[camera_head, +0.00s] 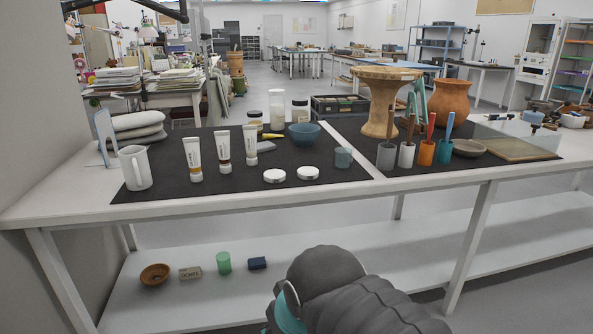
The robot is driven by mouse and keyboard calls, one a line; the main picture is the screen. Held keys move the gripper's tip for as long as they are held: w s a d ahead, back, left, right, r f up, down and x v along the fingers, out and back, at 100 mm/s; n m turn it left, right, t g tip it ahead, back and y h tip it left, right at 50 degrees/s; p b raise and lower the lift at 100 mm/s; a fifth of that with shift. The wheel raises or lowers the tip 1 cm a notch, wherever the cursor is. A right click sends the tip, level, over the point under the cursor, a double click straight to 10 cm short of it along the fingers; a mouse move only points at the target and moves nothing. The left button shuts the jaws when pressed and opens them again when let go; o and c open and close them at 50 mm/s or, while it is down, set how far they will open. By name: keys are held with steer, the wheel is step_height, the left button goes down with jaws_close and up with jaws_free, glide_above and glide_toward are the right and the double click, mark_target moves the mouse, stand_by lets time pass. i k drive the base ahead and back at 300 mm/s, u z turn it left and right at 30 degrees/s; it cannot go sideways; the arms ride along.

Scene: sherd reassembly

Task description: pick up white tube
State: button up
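Three white tubes stand upright on their caps in a slanting row on the dark mat (330,184), at the left of the table. The left tube (193,158) has a yellowish label. The middle tube (223,147) has a brown-red band. The right tube (250,141) is marked with grey and stands farthest back. None of them is touched by my arm. My dark, ribbed arm shows at the bottom centre, in front of the table. My gripper is not visible.
A white mug (135,168) stands left of the tubes. Two white-lidded jars (275,176) (308,173) lie to their right, with a blue bowl (304,134) behind. Several tool cups, including an orange one (427,152), stand farther right. The mat's front strip is clear.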

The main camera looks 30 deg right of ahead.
mark_target(222, 137)
steer(key=k, duration=0.65)
steer(key=u, duration=0.6)
steer(key=i, duration=1.25)
steer(key=z, duration=0.5)
